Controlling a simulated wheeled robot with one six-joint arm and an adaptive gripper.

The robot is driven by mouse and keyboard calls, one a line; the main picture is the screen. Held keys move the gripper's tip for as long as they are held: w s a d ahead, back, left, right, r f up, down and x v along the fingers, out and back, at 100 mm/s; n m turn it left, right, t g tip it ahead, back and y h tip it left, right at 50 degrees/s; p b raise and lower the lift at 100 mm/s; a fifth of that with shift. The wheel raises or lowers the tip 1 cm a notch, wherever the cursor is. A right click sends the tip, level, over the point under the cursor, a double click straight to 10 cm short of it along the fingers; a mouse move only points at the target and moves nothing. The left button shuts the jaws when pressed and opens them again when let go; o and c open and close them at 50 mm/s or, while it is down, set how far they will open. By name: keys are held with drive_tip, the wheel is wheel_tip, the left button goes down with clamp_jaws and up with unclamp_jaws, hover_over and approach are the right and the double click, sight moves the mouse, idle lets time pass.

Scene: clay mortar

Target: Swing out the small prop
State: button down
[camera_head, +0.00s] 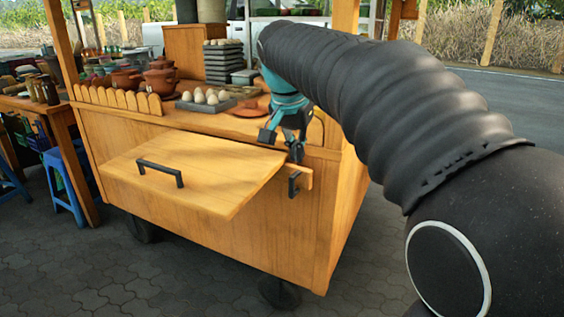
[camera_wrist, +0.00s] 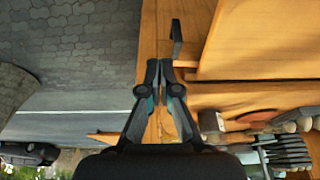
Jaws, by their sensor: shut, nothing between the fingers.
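The small prop (camera_head: 302,176) is a short wooden piece with a black pull handle (camera_head: 294,184) on the cart's front, beside the right edge of the flap. What I take to be the same black handle shows in the wrist view (camera_wrist: 176,38), beyond my fingertips. The wooden flap (camera_head: 215,172) stands tilted out from the cart front, with a black bar handle (camera_head: 160,172). My gripper (camera_head: 282,146) is above the prop near the counter's front edge. In the wrist view its fingertips (camera_wrist: 158,68) are together and empty, apart from the handle.
The wooden cart (camera_head: 315,225) has a roof post (camera_head: 345,18) on the right near my arm. Its counter carries a tray of eggs (camera_head: 205,98), clay pots (camera_head: 160,78) and stacked dark trays (camera_head: 223,62). Paved ground (camera_head: 150,280) in front is clear.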

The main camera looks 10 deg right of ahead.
sight(294, 168)
drive_tip(key=w+a+r+m, duration=0.1)
drive_tip(key=w, duration=0.3)
drive_tip(key=x, duration=1)
drive_tip(key=shift+d+r, duration=0.1)
drive_tip(key=shift+d, duration=0.05)
